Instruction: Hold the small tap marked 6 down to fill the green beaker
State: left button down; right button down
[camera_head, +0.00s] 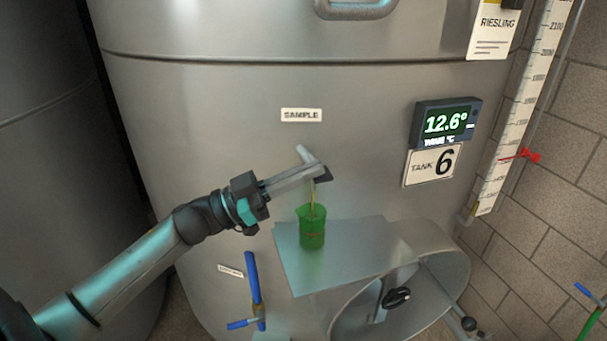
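The small sample tap (305,153) sticks out of the tank wall below the SAMPLE label (301,115). The tank carries a TANK 6 plate (432,165). My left gripper (322,174) reaches in from the left, its fingers lying across the tap and hiding most of it. The fingers look shut together; whether they touch the lever is hard to tell. A thin amber stream drops below the fingertips into the green beaker (312,236). The beaker stands upright on a metal shelf (355,262) under the tap. A little liquid seems to show inside. My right gripper is out of view.
A round manway with a black knob (396,297) is right of and below the shelf. A blue-handled valve (254,277) is at the lower left. A lit display (446,122) reads 12.6°. A level scale (512,120) with a red marker (530,156) stands right.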

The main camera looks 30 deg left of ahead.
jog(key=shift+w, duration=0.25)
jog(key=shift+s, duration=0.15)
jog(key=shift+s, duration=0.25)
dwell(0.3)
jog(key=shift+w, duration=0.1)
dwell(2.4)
